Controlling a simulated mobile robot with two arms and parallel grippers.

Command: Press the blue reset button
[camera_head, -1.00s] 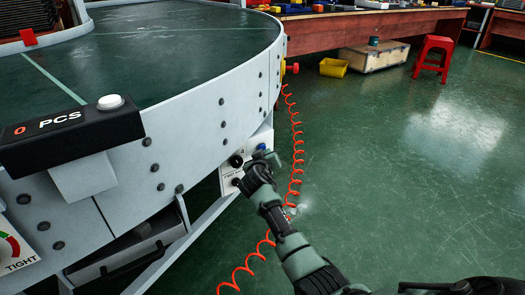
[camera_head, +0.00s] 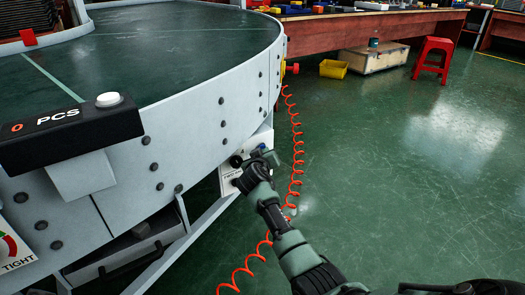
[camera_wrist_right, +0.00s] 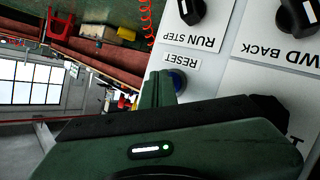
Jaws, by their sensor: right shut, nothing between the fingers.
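The blue reset button (camera_wrist_right: 178,82) sits on a white control panel (camera_wrist_right: 209,65), beside the label RESET, in the right wrist view. It is partly hidden behind my right gripper (camera_wrist_right: 160,88), whose shut fingertips are at its edge; I cannot tell whether they touch it. In the head view the panel (camera_head: 228,181) is mounted low on the conveyor's side, and my right gripper (camera_head: 266,157) is in front of it, covering most of the button. My left gripper is not in view.
Black knobs (camera_wrist_right: 192,10) labelled RUN STEP and FWD BACK are on the same panel. A coiled orange hose (camera_head: 297,160) hangs just right of the panel. The curved conveyor (camera_head: 205,115) fills the left.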

